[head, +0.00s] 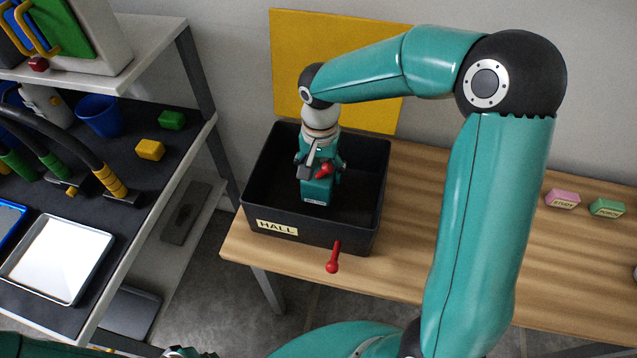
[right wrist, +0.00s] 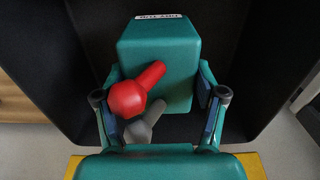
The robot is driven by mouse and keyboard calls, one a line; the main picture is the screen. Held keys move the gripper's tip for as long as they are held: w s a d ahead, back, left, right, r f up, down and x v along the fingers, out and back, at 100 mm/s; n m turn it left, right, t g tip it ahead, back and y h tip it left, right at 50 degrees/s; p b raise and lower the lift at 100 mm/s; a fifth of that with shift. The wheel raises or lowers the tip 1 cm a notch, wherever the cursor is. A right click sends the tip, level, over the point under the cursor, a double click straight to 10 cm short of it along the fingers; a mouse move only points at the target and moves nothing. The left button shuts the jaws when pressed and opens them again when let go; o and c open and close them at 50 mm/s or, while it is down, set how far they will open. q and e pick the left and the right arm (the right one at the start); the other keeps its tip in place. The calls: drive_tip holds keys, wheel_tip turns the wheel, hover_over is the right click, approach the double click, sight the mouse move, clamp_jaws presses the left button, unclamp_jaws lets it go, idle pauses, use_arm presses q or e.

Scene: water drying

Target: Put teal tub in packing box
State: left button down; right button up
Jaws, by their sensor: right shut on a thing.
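The teal tub (head: 317,190) is a block-like teal container with a small white label. It is inside the black packing box (head: 262,210) labelled HALL, on the wooden table. My right gripper (head: 320,172) reaches down into the box and is shut on the tub. In the right wrist view, its fingers lie on both sides of the tub (right wrist: 160,45). A red knobbed peg (right wrist: 130,97) and a grey one (right wrist: 140,130) show against the tub; I cannot tell what they are fixed to. Whether the tub touches the box floor is unclear. A small part of my left arm shows at the bottom left.
A red peg (head: 333,257) shows at the box's front. Pink (head: 562,198) and green (head: 607,207) labelled blocks lie on the table at right. A shelf at left holds a blue cup (head: 99,115), a white tray (head: 58,258) and small blocks. A yellow panel (head: 290,60) stands behind the box.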

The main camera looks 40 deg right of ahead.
drive_tip(key=shift+f, duration=2.4)
drive_tip(key=o, duration=1.3)
drive_tip(key=shift+s+f, duration=0.1)
wheel_tip(320, 180, up, 12)
drive_tip(key=shift+r, duration=0.1)
